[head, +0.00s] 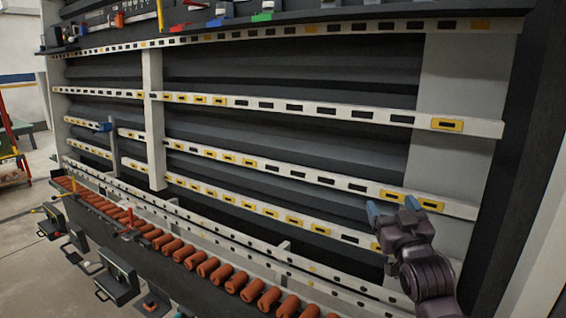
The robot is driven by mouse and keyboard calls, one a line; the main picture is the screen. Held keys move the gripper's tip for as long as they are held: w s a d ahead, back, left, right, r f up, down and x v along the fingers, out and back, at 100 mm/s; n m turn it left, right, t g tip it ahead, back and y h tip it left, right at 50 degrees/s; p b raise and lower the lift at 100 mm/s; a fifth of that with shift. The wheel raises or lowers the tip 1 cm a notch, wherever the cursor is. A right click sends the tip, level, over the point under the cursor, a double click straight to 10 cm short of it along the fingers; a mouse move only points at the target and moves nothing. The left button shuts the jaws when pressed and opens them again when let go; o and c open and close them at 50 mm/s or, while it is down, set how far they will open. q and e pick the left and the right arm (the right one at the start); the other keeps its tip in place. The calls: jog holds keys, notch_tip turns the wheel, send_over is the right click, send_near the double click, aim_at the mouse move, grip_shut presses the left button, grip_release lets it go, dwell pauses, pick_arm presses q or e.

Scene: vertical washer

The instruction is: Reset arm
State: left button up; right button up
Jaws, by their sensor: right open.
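My right arm comes in from the lower right, and its gripper (392,208) is raised in front of the lower right part of the large vertical washer (460,95). The two blue-grey fingertips are apart, with nothing seen between them. The gripper overlaps the lower white slotted rails in the picture; I cannot tell whether it touches them. My left gripper is not in view.
White rails (300,107) with black slots and yellow plates cross the dark washer. A row of orange-brown rollers (208,267) runs along its lower front. Dark brackets and boxes (117,275) stick out at lower left. Open floor (25,225) shows at left.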

jog(key=s+d+f+g, duration=0.1)
jog(key=s+f+g, duration=0.1)
jog(key=s+f, duration=0.65)
jog(key=s+d+f+g, duration=0.1)
jog(key=s+f+g, duration=0.15)
jog(key=f, duration=1.15)
jog(key=s+d+f+g, duration=0.1)
jog(key=s+f+g, duration=0.1)
jog(key=s+f, duration=0.6)
jog(key=s+d+f+m+g+h, duration=0.1)
jog(key=s+f+g, duration=0.2)
jog(key=s+f, duration=0.5)
jog(key=s, duration=0.4)
jog(key=shift+d+h, duration=0.3)
jog(key=shift+d, duration=0.1)
